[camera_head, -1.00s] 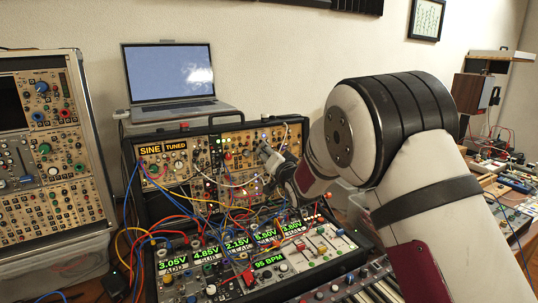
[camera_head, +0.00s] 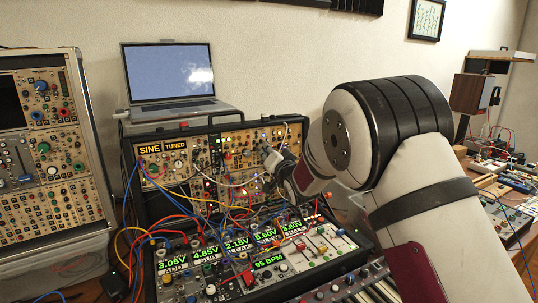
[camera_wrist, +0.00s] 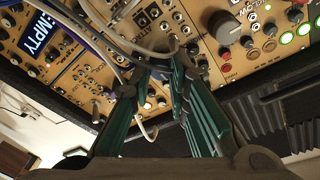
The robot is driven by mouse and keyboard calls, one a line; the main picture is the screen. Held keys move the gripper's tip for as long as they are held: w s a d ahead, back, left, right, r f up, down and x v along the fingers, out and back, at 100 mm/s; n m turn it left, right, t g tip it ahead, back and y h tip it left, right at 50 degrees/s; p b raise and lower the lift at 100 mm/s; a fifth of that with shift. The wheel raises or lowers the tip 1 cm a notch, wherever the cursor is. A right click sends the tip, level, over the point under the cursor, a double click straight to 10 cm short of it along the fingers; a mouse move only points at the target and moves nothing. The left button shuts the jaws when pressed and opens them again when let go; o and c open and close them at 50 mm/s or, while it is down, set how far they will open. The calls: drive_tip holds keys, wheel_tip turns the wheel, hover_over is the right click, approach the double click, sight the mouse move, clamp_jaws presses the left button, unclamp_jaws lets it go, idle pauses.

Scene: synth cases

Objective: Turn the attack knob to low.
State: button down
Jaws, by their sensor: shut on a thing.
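My gripper (camera_wrist: 160,60) reaches up to a light tan synth panel in the wrist view, its two teal-lined fingers closing in at their tips. Lettering that seems to begin with "ATT" stands on the panel just beyond the tips. The attack knob itself is mostly hidden between the fingertips and behind grey cables, so its pointer cannot be read. In the head view my gripper (camera_head: 268,153) is small and meets the right half of the upper synth case (camera_head: 212,124), partly hidden by my arm.
Patch cables (camera_head: 205,215) loop across the front of both cases. A large grey knob (camera_wrist: 229,29) sits on the panel right of my fingers. A lower case (camera_head: 352,262) with lit displays stands in front. A laptop (camera_head: 170,78) stands behind, another synth rack (camera_head: 50,160) at left.

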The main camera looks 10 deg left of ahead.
drive_tip(key=shift+f, duration=0.1)
drive_tip(key=n+y+b, duration=0.1)
drive_tip(key=n+b, duration=0.4)
drive_tip(key=n, duration=0.1)
drive_tip(key=n+g+y+b, duration=0.1)
drive_tip(key=n+b, duration=0.4)
drive_tip(key=n, duration=0.2)
drive_tip(key=n+g+y+b, duration=0.1)
drive_tip(key=n+b, duration=0.4)
drive_tip(key=n, duration=0.1)
drive_tip(key=shift+w+d+n, duration=0.1)
drive_tip(key=shift+d+n, duration=0.05)
drive_tip(key=shift+n, duration=0.55)
drive_tip(key=c, duration=1.5)
unclamp_jaws()
